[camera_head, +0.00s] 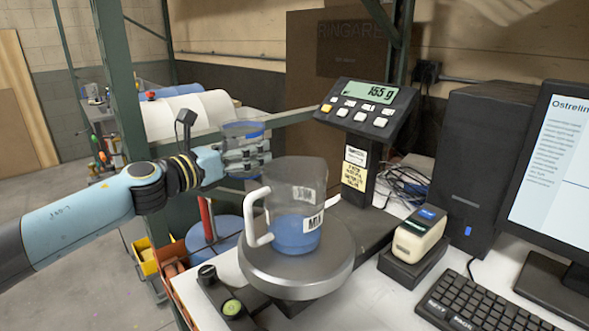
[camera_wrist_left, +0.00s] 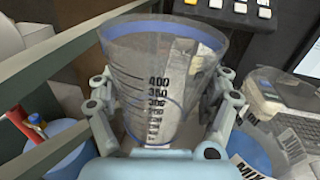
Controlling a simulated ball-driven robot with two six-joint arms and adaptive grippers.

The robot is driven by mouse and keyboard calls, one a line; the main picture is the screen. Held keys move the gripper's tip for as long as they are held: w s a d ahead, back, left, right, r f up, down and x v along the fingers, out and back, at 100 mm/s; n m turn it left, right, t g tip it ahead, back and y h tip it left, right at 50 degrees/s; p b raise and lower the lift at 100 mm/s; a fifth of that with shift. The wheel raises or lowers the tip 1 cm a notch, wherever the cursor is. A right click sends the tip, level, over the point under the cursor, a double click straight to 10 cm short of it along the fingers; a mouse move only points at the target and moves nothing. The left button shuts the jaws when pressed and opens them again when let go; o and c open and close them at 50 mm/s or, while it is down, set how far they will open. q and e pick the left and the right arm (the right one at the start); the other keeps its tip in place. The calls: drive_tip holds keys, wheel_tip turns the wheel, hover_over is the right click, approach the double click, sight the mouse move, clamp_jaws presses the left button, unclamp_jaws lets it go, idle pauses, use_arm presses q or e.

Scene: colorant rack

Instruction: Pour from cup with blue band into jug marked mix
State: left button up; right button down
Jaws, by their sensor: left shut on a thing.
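The clear cup with a blue band (camera_head: 243,132) is upright or nearly so, behind and left of the jug in the head view. My left gripper (camera_head: 248,156) is shut around its side. In the left wrist view the cup (camera_wrist_left: 160,70) stands between my fingers, with black graduations up to 400 and a blue band at the rim. How much it holds is unclear. The clear jug marked mix (camera_head: 300,180), with a white handle on the left, stands upright on the round scale plate (camera_head: 300,275) and holds blue liquid low down. Cup and jug are apart. My right gripper is not in view.
The scale display (camera_head: 367,92) reads about 165 g, on a post behind the jug. A green rack post (camera_head: 120,80) stands left of the cup. A label printer (camera_head: 418,235), keyboard (camera_head: 480,305) and monitor (camera_head: 550,150) occupy the right. A blue lid-like drum (camera_head: 225,232) is below my gripper.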

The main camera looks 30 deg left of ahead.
use_arm(q)
drive_tip(key=shift+d+r, duration=0.1)
idle(0.3)
drive_tip(key=shift+s+d+r+m, duration=0.1)
drive_tip(key=shift+d+r+m, duration=0.25)
drive_tip(key=shift+m, duration=0.55)
drive_tip(key=r+m+p, duration=0.1)
drive_tip(key=r+p, duration=0.1)
drive_tip(key=d+r+m+p, duration=0.1)
drive_tip(key=r+p, duration=0.1)
drive_tip(key=shift+s+d+r+m, duration=0.1)
drive_tip(key=shift+s+r+m, duration=0.1)
drive_tip(key=shift+r+m, duration=0.15)
drive_tip(key=shift+s+d+r+m+t, duration=0.2)
drive_tip(key=shift+d+r+m, duration=0.15)
drive_tip(key=shift+d+m, duration=0.35)
drive_tip(key=shift+s+d+r+m+t, duration=0.1)
drive_tip(key=shift+d+r+m+t, duration=0.2)
drive_tip(key=shift+m, duration=0.65)
drive_tip(key=shift+d+r+m+h, duration=0.15)
drive_tip(key=shift+r+m+h, duration=0.3)
drive_tip(key=shift+m, duration=0.45)
drive_tip(key=shift+d+f+m+b, duration=0.1)
drive_tip(key=shift+f+m+b, duration=0.15)
drive_tip(key=shift+m+b, duration=0.55)
drive_tip(key=shift+f+m+b, duration=0.2)
drive_tip(key=shift+m+b, duration=0.25)
drive_tip(key=shift+m, duration=0.65)
